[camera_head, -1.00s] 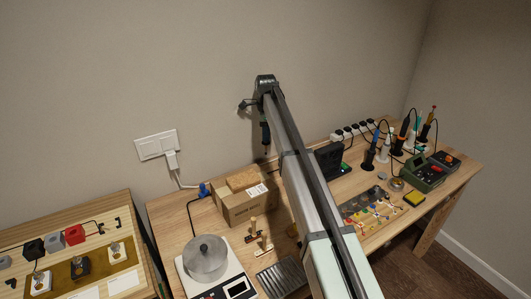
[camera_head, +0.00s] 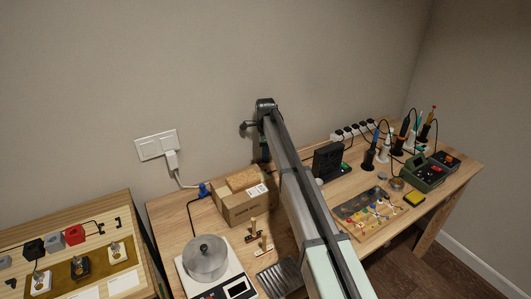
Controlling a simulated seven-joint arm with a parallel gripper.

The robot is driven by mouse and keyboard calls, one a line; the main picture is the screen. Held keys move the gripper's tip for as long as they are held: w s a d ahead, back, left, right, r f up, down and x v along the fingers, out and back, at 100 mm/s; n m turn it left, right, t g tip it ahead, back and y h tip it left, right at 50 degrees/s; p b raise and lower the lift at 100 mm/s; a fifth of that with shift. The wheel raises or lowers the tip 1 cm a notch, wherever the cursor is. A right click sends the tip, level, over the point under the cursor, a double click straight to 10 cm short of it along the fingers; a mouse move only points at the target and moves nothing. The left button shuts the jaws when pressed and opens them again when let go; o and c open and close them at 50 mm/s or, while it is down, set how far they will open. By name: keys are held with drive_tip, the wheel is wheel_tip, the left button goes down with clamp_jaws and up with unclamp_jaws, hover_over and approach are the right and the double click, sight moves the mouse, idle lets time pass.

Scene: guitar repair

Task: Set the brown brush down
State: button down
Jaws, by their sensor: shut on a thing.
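My gripper (camera_head: 262,153) hangs from the end of my arm, close to the wall and behind the cardboard box. It is seen small and dark, partly behind my arm. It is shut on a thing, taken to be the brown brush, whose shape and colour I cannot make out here. Two small tools with upright pale wooden handles, one with a dark base (camera_head: 254,236) and one with a brown base (camera_head: 264,250), stand on the wooden table (camera_head: 172,231) in front of the box, apart from my gripper.
A cardboard box (camera_head: 247,207) stands below my gripper. A scale with a metal pot (camera_head: 205,259) is at the front left, a ribbed dark tray (camera_head: 279,279) beside it. Right of my arm are a black device (camera_head: 328,161), a parts board (camera_head: 367,212) and a green case (camera_head: 427,174).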

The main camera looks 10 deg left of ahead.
drive_tip(key=shift+f, duration=0.15)
drive_tip(key=c, duration=1)
unclamp_jaws()
drive_tip(key=shift+c, duration=0.2)
wheel_tip(320, 180, up, 12)
drive_tip(key=shift+r, duration=0.15)
